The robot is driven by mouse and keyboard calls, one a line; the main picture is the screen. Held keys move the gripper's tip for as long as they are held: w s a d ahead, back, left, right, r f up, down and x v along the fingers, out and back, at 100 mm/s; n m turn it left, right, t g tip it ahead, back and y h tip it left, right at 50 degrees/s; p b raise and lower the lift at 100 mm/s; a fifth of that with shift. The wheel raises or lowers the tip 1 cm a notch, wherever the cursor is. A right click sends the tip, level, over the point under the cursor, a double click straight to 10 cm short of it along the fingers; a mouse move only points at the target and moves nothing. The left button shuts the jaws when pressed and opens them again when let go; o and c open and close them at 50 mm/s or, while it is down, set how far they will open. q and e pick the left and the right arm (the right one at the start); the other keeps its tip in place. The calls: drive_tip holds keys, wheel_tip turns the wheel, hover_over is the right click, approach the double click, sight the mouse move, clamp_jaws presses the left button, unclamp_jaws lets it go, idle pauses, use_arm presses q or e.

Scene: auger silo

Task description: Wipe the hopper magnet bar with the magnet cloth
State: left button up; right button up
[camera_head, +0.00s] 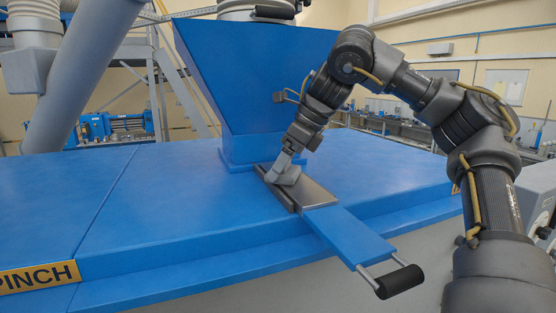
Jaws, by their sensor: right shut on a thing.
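The magnet bar (316,195) is a flat grey metal plate with a darker side, pulled out in front of the blue hopper (255,75). A blue flat piece (348,234) extends it towards the front right and ends in two rods with a black handle (400,281). My right gripper (283,168) points down at the bar's hopper end. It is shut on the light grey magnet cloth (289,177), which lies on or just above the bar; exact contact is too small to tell. The fingertips are partly hidden. My left gripper is out of view.
The hopper's square foot stands on a broad blue machine top (150,205) with a stepped front edge. A yellow PINCH label (38,278) is at the front left. A thick grey tube (85,70) slants at the left. The top left of the bar is clear.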

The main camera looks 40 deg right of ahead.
sight(295, 165)
drive_tip(key=shift+s+d+f, duration=0.1)
drive_tip(key=shift+s+d, duration=0.25)
drive_tip(key=shift+d, duration=0.5)
drive_tip(key=shift+s+d+r, duration=0.1)
drive_tip(key=shift+s+d, duration=0.2)
drive_tip(key=shift+d, duration=0.6)
drive_tip(key=shift+s+d+f, duration=0.1)
drive_tip(key=shift+s+d, duration=0.25)
drive_tip(key=shift+d, duration=0.5)
drive_tip(key=shift+w+d, duration=0.2)
drive_tip(key=shift+w, duration=0.4)
drive_tip(key=shift+w+d, duration=0.15)
drive_tip(key=shift+w, duration=0.4)
drive_tip(key=shift+w+a+b, duration=0.15)
drive_tip(key=shift+a+b, duration=0.25)
drive_tip(key=shift+a, duration=0.45)
drive_tip(key=shift+w+a+f, duration=0.1)
drive_tip(key=shift+w+a, duration=0.2)
drive_tip(key=shift+a, duration=0.55)
drive_tip(key=shift+a, duration=0.1)
drive_tip(key=shift+w+a, duration=0.2)
drive_tip(key=shift+a, duration=0.4)
drive_tip(key=shift+w+a, duration=0.25)
drive_tip(key=shift+a, duration=0.3)
drive_tip(key=shift+w+a, duration=0.2)
drive_tip(key=shift+a, duration=0.3)
drive_tip(key=shift+d, duration=0.1)
